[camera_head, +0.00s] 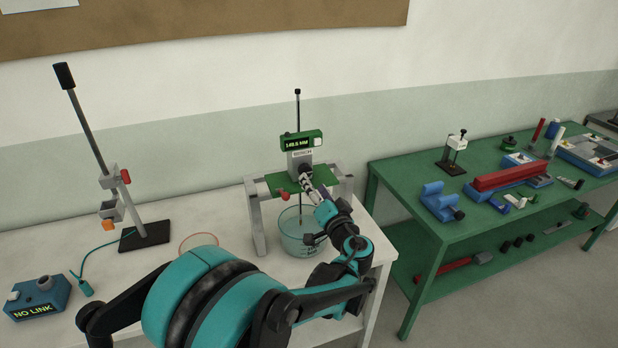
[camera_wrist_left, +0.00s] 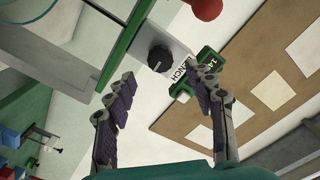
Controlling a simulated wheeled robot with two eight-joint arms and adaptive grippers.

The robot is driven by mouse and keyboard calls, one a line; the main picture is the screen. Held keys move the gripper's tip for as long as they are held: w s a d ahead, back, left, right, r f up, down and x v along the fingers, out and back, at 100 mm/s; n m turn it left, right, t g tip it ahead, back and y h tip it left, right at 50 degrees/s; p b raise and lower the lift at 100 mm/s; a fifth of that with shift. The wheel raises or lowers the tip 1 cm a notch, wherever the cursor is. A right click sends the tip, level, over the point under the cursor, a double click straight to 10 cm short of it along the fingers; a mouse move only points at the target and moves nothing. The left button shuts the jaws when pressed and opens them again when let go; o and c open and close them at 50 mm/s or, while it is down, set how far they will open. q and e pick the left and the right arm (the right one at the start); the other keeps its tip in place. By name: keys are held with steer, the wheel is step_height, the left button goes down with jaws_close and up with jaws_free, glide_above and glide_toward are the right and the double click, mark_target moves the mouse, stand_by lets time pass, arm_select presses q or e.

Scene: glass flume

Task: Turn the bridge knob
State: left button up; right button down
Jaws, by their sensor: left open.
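The bridge (camera_head: 257,188) is a grey frame with a green top plate, standing on the white table. It carries a grey block with a green display (camera_head: 302,140) that seems to read 149.5 MM. A round black knob (camera_wrist_left: 160,58) with a pale mark sits on the grey block in the left wrist view. In the head view my gripper largely covers that knob. My left gripper (camera_head: 308,182) is in front of the block. In the left wrist view its fingers (camera_wrist_left: 162,82) are spread and empty, with the knob beyond and between the tips, apparently not touched. My right gripper is not visible.
A red knob (camera_head: 283,195) sticks out beside the gripper. A glass vessel (camera_head: 294,240) stands under the bridge. Left are a stand with a tall rod (camera_head: 88,130) and a blue NO LINK box (camera_head: 38,298). A green bench (camera_head: 430,220) with tools is at right.

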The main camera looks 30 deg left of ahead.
mark_target(307, 173)
arm_select(q)
steer(key=v, duration=0.5)
steer(key=shift+d, duration=0.1)
stand_by(1.0)
steer(key=b+x, duration=0.2)
steer(key=x, duration=0.9)
steer(key=shift+w+a, duration=0.2)
steer(key=shift+a, duration=0.1)
steer(key=c, duration=1.2)
